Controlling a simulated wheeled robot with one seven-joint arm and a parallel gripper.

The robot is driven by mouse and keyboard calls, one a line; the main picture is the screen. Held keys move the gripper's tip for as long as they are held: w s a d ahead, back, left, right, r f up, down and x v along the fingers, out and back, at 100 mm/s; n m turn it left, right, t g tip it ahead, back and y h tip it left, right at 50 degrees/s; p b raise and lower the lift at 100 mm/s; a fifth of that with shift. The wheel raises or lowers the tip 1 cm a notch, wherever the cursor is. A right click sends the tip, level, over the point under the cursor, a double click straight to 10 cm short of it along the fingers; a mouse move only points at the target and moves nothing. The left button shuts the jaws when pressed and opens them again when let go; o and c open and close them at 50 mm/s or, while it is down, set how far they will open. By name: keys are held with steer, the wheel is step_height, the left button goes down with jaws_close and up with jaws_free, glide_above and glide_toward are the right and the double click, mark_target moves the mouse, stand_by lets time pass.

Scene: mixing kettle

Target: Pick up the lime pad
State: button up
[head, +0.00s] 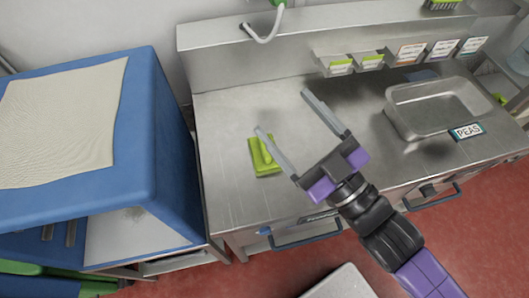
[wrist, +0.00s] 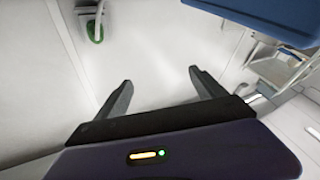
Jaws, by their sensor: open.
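The lime pad (head: 259,162) lies on the steel counter in the head view, near its front left part, with a brighter raised strip on it. My gripper (head: 282,111) is open and empty, its two long grey fingers spread apart and pointing up-left in the picture. The left finger shows just beside and partly in front of the pad's right side; I cannot tell the height between them. In the wrist view my gripper (wrist: 160,78) shows both dark fingers apart with nothing between them. The pad is not seen there.
A blue cabinet (head: 170,120) with a beige cloth (head: 62,110) stands left of the counter (head: 225,195). A steel basin (head: 435,108) with a PEAS label (head: 467,131) is at the right. Labelled bins (head: 368,62) line the back. The counter's left part is mostly clear.

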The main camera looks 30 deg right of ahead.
steer(key=w+d+r+m+t+h+b, duration=0.1)
steer(key=w+d+r+h, duration=0.25)
steer(key=w+r, duration=0.35)
steer(key=w+d+r+m+t+h+b, duration=0.1)
steer(key=w+d+r+m+h, duration=0.15)
steer(key=w+r+h, duration=0.4)
steer(key=w+d+r+m+g+h+b, duration=0.1)
steer(key=w+d+r+m+g+h, duration=0.4)
steer(key=d, duration=0.3)
steer(key=g+y+b, duration=0.2)
steer(key=g+y, duration=1)
steer(key=g, duration=0.6)
glide_above(264, 145)
steer(key=shift+m, duration=0.35)
step_height(264, 145, down, 29)
steer(key=shift+s+d+r, duration=0.1)
steer(key=shift+s, duration=0.05)
steer(key=shift+f, duration=0.35)
step_height(264, 145, down, 7)
steer(key=shift+f, duration=0.1)
steer(key=shift+c, duration=0.4)
